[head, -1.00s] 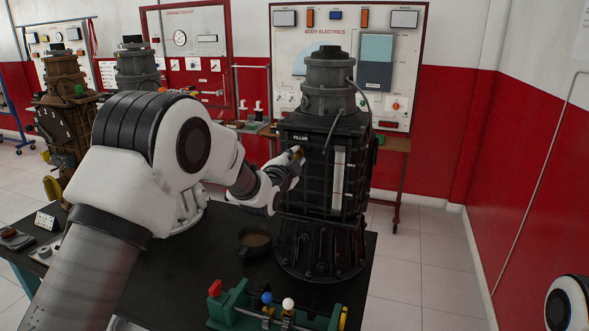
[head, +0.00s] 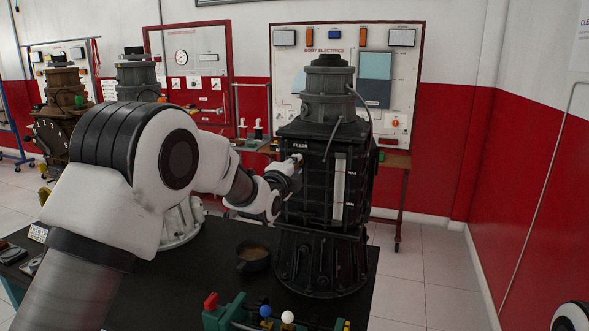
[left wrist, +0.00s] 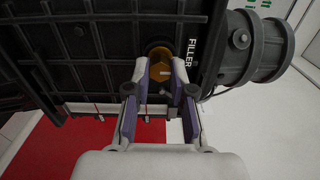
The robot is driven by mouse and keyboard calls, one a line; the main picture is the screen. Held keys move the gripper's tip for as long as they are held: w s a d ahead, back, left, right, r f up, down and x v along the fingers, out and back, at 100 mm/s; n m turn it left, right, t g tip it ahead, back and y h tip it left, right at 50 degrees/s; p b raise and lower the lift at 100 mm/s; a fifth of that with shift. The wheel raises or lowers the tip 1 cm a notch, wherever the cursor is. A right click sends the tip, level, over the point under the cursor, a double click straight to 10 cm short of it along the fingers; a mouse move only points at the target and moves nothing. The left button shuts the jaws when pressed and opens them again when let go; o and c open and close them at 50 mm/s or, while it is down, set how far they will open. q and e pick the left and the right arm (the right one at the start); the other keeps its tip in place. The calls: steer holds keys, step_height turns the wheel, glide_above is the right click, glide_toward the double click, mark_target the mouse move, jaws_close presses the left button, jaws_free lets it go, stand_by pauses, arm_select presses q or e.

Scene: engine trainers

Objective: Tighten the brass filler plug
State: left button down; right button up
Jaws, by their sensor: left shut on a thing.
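The brass filler plug (left wrist: 158,66) sits in the side of the dark gearbox, beside the white FILLER label (left wrist: 192,52). The gearbox (head: 318,150) stands upright on the black bench. My left gripper (left wrist: 160,90) reaches the plug from the left, its two fingers on either side of it and shut on it. In the head view the left gripper (head: 296,162) covers the plug below the label. Whether the plug is fully seated cannot be told. My right gripper is not in view.
A dark cup of brown liquid (head: 253,254) stands on the black bench (head: 195,285) below my left arm. A green fixture with coloured knobs (head: 240,318) is at the front edge. A panel marked BODY ELECTRICS (head: 400,60) stands behind the gearbox.

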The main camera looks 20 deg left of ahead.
arm_select(q)
steer(key=c, duration=1)
jaws_free()
steer(key=s, duration=1.2)
steer(key=shift+a, duration=0.25)
